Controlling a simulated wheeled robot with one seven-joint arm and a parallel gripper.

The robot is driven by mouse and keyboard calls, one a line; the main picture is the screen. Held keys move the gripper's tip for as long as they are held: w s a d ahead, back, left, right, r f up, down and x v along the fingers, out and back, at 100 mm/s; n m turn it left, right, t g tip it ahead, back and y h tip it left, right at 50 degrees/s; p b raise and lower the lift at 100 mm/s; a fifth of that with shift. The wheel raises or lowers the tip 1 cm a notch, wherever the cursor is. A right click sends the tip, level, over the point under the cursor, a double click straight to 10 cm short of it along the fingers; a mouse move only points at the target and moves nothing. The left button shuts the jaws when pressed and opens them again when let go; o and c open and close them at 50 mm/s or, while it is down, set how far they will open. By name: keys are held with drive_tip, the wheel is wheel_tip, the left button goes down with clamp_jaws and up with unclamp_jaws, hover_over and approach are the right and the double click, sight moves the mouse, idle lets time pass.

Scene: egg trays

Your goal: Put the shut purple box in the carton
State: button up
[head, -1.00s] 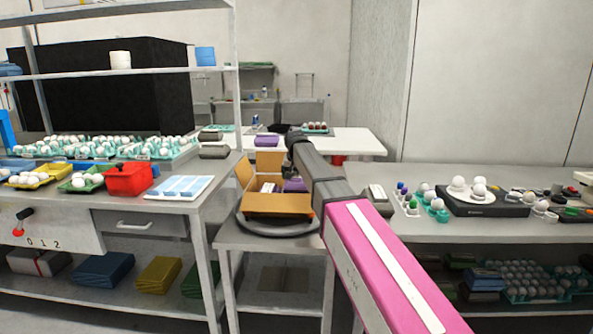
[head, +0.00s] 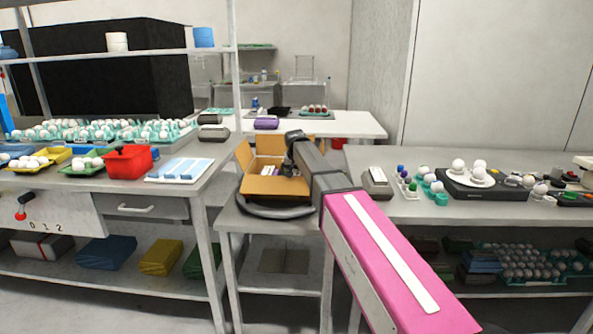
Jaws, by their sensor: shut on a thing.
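The carton (head: 272,187) is an open brown cardboard box with raised flaps, on a round dark tray on the small middle table. Some white things show inside it. My gripper (head: 289,169) reaches into the right part of the carton. It is shut on a purple box, which my gripper and arm now hide almost wholly. Another purple box (head: 266,123) lies on the white table at the back, well apart from my gripper; it looks shut.
The left bench holds egg trays, a red box (head: 128,160) and a blue-and-white tray (head: 180,171). On the right bench, a grey device (head: 376,183) stands near my arm, with eggs and a black scale (head: 480,192) further right. The carton's raised flaps stand close to my gripper.

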idle(0.4)
drive_tip(key=o, duration=0.5)
drive_tip(key=shift+c, duration=0.2)
